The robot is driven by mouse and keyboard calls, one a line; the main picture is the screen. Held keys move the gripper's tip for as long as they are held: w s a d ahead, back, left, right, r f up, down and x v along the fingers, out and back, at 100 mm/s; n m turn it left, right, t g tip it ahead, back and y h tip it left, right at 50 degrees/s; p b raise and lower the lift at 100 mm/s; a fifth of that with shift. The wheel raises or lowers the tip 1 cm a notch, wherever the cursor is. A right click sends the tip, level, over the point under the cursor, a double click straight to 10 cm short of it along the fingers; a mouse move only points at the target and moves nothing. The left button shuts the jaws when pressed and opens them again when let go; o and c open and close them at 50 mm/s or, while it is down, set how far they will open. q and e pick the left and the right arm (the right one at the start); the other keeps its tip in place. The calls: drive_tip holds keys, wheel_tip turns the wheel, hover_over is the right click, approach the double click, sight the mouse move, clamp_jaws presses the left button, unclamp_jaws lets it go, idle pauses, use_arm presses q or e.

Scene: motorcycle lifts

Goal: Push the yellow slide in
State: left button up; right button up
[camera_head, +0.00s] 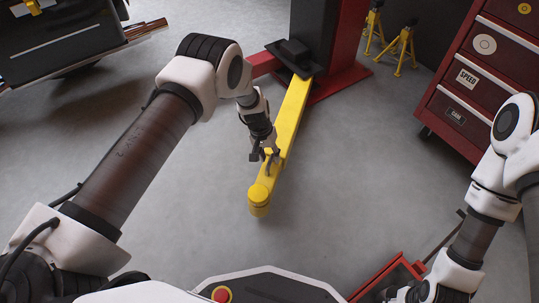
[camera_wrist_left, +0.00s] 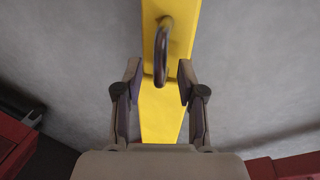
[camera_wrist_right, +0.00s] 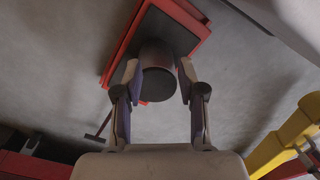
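The yellow slide (camera_head: 286,122) is a long bar reaching out from a red post's arm toward me, with a round end (camera_head: 259,196) nearest me. A dark looped handle (camera_wrist_left: 164,48) stands on its top. My left gripper (camera_head: 264,153) is over the slide by the handle. In the left wrist view its fingers (camera_wrist_left: 159,82) are open, with the handle between and just beyond the tips; I cannot tell if they touch it. My right gripper (camera_wrist_right: 159,75) is open above a dark cylinder (camera_wrist_right: 158,72). The slide also shows in the right wrist view (camera_wrist_right: 285,143).
The red lift post (camera_head: 342,45) stands behind the slide, with a black pad (camera_head: 291,56) beside it. A red tool cabinet (camera_head: 480,85) stands at right, yellow stands (camera_head: 402,48) at the back. A red tray (camera_head: 398,272) is near my right arm. The floor around the slide is clear.

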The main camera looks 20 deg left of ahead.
use_arm(q)
wheel_tip(320, 180, up, 12)
drive_tip(key=a, duration=0.2)
drive_tip(key=shift+a, duration=0.2)
drive_tip(key=shift+f, duration=0.1)
drive_tip(key=s+a+f+g+y+p, duration=0.1)
drive_tip(key=s+a+f+g+p, duration=0.2)
drive_tip(key=s, duration=0.9)
drive_tip(key=s+f+g+p, duration=0.15)
drive_tip(key=s+f, duration=0.25)
drive_tip(key=s, duration=0.8)
drive_tip(key=s+a+r+t+y+p, duration=0.1)
drive_tip(key=s+a+r+t+p, duration=0.15)
drive_tip(key=s, duration=1.15)
wheel_tip(320, 180, up, 38)
drive_tip(key=w+t+p, duration=0.2)
drive_tip(key=p, duration=3.5)
drive_tip(key=shift+w+d+r, duration=0.2)
drive_tip(key=shift+w+d, duration=0.2)
drive_tip(key=shift+d, duration=0.05)
